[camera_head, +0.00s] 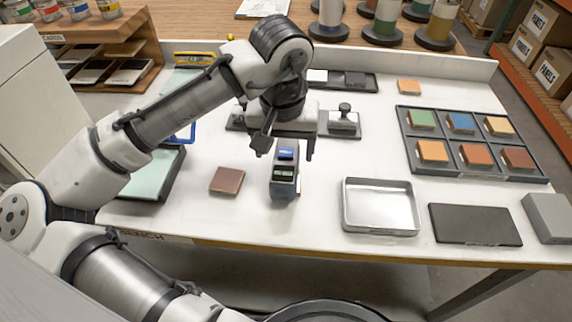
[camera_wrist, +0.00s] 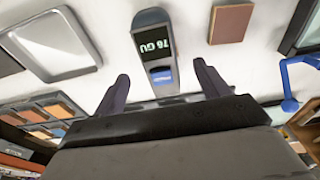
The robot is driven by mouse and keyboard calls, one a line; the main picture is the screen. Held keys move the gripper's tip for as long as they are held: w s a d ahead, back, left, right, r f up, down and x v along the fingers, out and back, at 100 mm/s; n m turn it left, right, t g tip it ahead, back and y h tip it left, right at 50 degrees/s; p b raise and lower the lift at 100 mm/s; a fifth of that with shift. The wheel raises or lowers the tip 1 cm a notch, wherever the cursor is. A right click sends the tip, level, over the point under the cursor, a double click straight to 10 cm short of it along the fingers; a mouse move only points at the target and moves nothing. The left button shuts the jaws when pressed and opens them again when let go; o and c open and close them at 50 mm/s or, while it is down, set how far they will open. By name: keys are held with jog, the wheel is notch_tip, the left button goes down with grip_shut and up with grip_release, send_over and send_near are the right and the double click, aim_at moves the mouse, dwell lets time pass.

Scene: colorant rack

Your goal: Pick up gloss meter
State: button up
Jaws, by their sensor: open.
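The gloss meter (camera_head: 285,172) is a grey-blue handheld device with a display and a blue label, on the white bench near its front middle. It also shows in the wrist view (camera_wrist: 153,50), its lit display reading in green-white characters. My gripper (camera_head: 283,150) is at the far end of the meter in the head view. In the wrist view my gripper (camera_wrist: 160,82) is open, its two dark fingers apart on either side of the meter's blue-label end. The fingers do not appear to touch the meter. How high they are above the bench is hard to tell.
A brown tile (camera_head: 227,180) lies left of the meter. A metal tray (camera_head: 381,230), a dark mat (camera_head: 474,241) and a rack of coloured blocks (camera_head: 408,155) are to the right. A pale green panel (camera_head: 146,188) is at left. Bench is clear between meter and tray.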

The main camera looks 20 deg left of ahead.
aim_at(285, 159)
jog(key=shift+w+a+f+p, duration=0.1)
jog(key=shift+w+f+p, duration=0.15)
jog(key=shift+f, duration=1)
jog(key=shift+w+f+p, duration=0.25)
jog(key=shift+f, duration=1.05)
jog(key=shift+w+a+f+p, duration=0.1)
jog(key=shift+w+f+p, duration=0.15)
jog(key=shift+f, duration=1)
jog(key=c, duration=1.5)
jog(key=shift+o, duration=0.2)
jog(key=shift+r, duration=0.2)
